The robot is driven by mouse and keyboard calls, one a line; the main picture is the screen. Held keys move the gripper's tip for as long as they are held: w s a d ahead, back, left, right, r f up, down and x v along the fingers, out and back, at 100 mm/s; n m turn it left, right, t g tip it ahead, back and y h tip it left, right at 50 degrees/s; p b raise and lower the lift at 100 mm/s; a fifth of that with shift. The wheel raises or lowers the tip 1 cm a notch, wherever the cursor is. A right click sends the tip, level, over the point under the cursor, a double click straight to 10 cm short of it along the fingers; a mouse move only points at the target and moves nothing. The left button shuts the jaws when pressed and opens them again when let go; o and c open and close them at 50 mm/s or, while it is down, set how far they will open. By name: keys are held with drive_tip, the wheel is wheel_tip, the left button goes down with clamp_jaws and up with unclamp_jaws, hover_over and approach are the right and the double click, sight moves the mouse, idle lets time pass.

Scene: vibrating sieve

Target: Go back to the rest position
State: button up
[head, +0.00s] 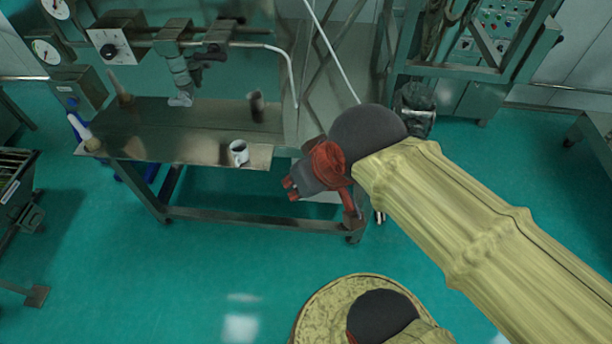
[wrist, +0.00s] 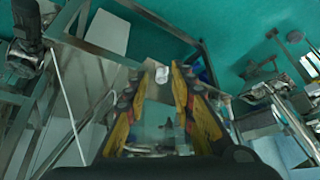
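My gripper (head: 289,188) hangs in the air in the head view, close to the front right corner of the metal table (head: 140,142). Its red and grey wrist joins my yellowish sleeved arm, which reaches in from the right. In the wrist view the two yellow and dark fingers (wrist: 160,88) stand apart with a gap between them, so it is open and empty. A white mug (head: 238,153) stands upright on the table near its front right edge, left of my gripper and apart from it. A white object (wrist: 162,74), probably this mug, shows beyond the fingertips in the wrist view.
A dark cup (head: 256,104) stands farther back on the table. A metal pipe with a valve (head: 181,74) overhangs the table. A machine frame (head: 470,70) stands at the back right, and a dark rack (head: 14,180) at the left. The green floor (head: 120,270) in front is clear.

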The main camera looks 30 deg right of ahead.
drive_tip(key=shift+s+f, duration=0.4)
drive_tip(key=shift+f, duration=0.2)
drive_tip(key=shift+f, duration=0.1)
wheel_tip(320, 180, down, 20)
drive_tip(key=b, duration=2)
drive_tip(key=shift+r, duration=0.2)
